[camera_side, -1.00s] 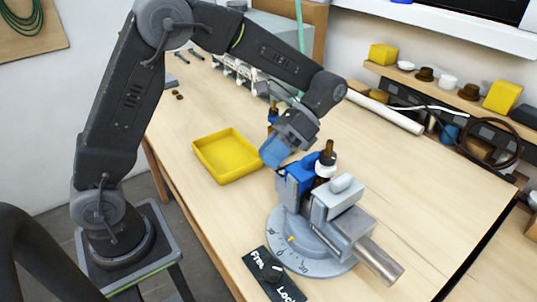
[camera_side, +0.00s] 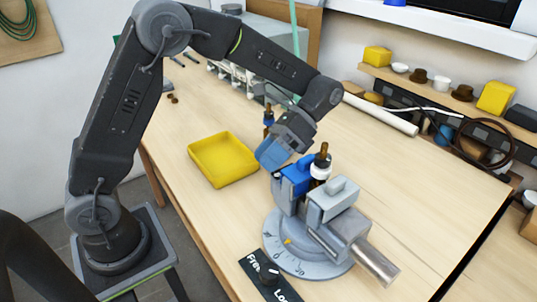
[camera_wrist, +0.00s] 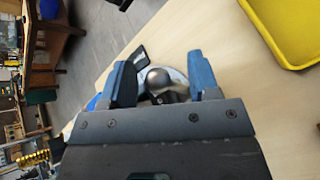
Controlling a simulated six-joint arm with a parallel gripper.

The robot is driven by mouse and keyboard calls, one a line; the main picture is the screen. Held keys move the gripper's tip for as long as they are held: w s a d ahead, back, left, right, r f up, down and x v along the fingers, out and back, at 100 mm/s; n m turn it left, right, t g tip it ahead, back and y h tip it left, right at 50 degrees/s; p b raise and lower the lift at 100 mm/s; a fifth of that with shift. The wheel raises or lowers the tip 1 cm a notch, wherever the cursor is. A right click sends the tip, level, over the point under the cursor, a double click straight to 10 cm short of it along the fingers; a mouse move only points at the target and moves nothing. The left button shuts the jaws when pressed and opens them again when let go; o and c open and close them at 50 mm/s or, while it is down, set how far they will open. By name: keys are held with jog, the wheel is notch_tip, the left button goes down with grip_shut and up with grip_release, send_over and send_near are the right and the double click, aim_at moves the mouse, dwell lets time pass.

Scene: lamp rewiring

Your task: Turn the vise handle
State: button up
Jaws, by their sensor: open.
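The grey vise (camera_side: 345,228) stands on a round marked dial base (camera_side: 285,245) on the bench. A thick metal cylinder, seemingly its handle (camera_side: 377,262), sticks out at the lower right. A dark-tipped part with a white collar (camera_side: 321,170) stands upright between the blue jaw block (camera_side: 297,172) and the grey jaw. My gripper (camera_side: 272,155) is open just behind and left of the blue block, fingers tilted down. In the wrist view, a rounded metal end (camera_wrist: 158,78) shows between the spread blue fingers of my gripper (camera_wrist: 160,75); I cannot tell which vise part it is or whether they touch.
A yellow tray (camera_side: 222,160) lies left of the vise. A black Free/Lock plate with a knob (camera_side: 268,272) sits in front. A small blue and brown part (camera_side: 268,118) stands behind my gripper. The bench right of the vise is clear up to a white tube (camera_side: 380,114).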

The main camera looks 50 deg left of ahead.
jog(key=shift+s, duration=0.1)
jog(key=t, duration=0.1)
jog(key=s+t, duration=0.1)
jog(key=shift+f+t, duration=0.2)
jog(key=shift+t, duration=0.1)
jog(key=s+f+t, duration=0.1)
jog(key=t, duration=0.1)
jog(key=s+f+t, duration=0.1)
jog(key=t, duration=0.2)
jog(key=s+f+t, duration=0.1)
jog(key=t, duration=0.2)
jog(key=shift+f, duration=0.2)
notch_tip(320, 180, up, 14)
jog(key=shift+f+t, duration=0.15)
jog(key=shift+t, duration=0.15)
jog(key=shift+w, duration=0.1)
jog(key=shift+c, duration=0.2)
